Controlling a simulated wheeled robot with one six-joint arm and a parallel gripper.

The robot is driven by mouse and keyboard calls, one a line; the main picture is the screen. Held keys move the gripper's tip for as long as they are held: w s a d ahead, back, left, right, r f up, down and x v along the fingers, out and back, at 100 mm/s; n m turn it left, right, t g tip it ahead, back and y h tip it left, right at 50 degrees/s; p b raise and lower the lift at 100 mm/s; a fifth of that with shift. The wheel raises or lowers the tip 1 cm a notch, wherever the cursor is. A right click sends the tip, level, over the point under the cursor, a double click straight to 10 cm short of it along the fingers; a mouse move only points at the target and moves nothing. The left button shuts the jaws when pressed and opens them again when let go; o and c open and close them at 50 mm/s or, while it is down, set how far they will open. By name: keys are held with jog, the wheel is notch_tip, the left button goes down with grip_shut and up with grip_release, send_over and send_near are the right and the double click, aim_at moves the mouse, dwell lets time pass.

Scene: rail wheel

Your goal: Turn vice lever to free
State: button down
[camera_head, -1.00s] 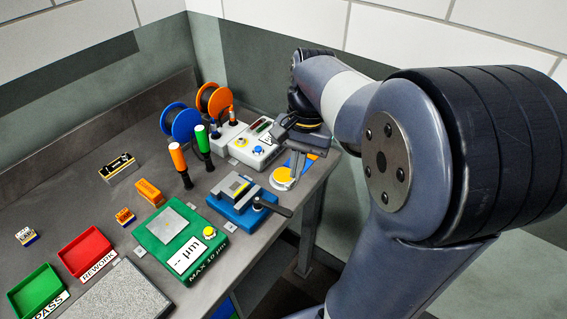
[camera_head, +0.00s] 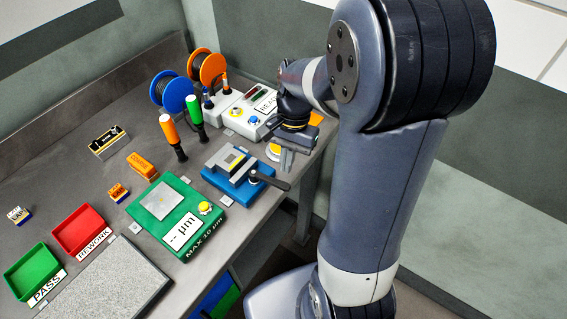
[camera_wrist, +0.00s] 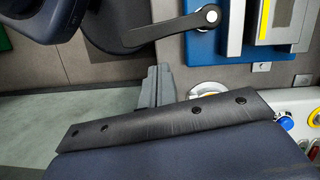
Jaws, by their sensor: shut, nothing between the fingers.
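The vice (camera_head: 226,178) has a blue base and grey jaws and stands near the table's right edge. Its black lever (camera_head: 272,182) points right, out past the edge in the head view. In the wrist view the lever (camera_wrist: 165,30) runs left from its round pivot, on the blue side of the vice (camera_wrist: 201,48). My gripper (camera_head: 287,163) is shut and empty, pointing down just beyond the lever's outer end in the head view. In the wrist view the fingers (camera_wrist: 156,85) appear below the lever in the picture, with a visible gap.
A round yellow-topped fixture (camera_head: 273,152) sits just behind my gripper. A green gauge block (camera_head: 165,208) stands left of the vice. A white control box (camera_head: 247,116), green screwdriver (camera_head: 194,110) and spools (camera_head: 207,66) stand behind. Floor lies open right of the table.

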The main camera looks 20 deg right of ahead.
aim_at(280, 181)
jog(key=shift+s+a, duration=0.65)
jog(key=shift+s, duration=0.05)
jog(key=shift+s+a+r+p, duration=0.1)
jog(key=shift+s+a+p, duration=0.35)
jog(key=shift+s, duration=0.35)
